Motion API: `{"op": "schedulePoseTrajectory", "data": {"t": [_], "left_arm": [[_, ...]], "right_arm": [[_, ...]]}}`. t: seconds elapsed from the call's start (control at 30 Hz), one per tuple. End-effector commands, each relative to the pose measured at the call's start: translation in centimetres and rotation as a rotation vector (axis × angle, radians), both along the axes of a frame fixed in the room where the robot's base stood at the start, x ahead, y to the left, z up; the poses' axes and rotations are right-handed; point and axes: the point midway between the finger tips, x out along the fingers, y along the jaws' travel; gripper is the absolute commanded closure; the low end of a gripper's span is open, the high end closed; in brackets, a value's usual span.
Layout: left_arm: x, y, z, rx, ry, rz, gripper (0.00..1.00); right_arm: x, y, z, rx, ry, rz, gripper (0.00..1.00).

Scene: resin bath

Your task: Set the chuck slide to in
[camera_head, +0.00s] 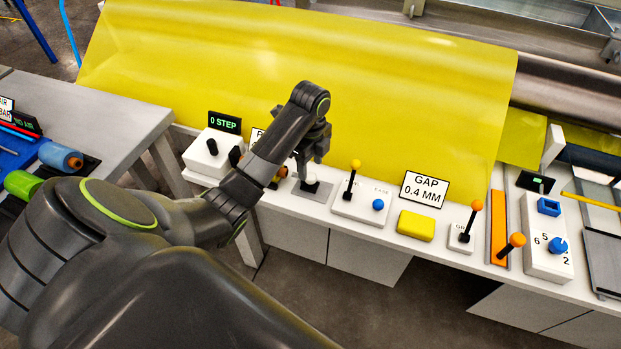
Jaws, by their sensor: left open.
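My left gripper (309,168) is open and points down over a small control on a grey plate (313,192) on the white bench. This control has a pale knob, partly hidden by the fingers; I cannot tell whether they touch it. No readable label names the chuck slide. The control under the gripper may be it, but its in or out position cannot be read. My left arm hides part of a sign and an orange-brown part (279,174) just left of it. My right gripper is not in view.
Right of the gripper stand a lever with a yellow ball (355,164), a blue button (378,205), a yellow block (416,225), a "GAP 0.4 MM" sign (425,189) and orange-knobbed levers (477,205). A "0 STEP" display (224,122) stands left. A yellow sheet (400,90) rises behind.

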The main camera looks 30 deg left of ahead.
Motion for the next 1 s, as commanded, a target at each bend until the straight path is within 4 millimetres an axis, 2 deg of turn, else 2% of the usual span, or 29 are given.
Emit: {"op": "schedulePoseTrajectory", "data": {"t": [0.03, 0.2, 0.4, 0.7, 1.0], "left_arm": [[0.0, 0.0, -1.3, 0.0, 0.001, 0.0, 0.5], [0.0, 0.0, -3.3, 0.0, 0.0, 0.0, 0.5], [0.0, 0.0, -5.3, -0.001, 0.002, 0.001, 0.5], [0.0, 0.0, -5.6, 0.001, 0.0, 0.0, 0.51], [0.0, 0.0, -5.6, 0.0, 0.0, 0.0, 0.91]], "right_arm": [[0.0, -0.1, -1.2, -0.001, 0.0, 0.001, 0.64], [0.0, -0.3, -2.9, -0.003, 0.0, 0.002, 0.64], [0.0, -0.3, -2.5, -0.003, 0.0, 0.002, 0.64], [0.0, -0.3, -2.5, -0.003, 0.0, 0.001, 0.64], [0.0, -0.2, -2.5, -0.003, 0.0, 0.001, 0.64]]}}
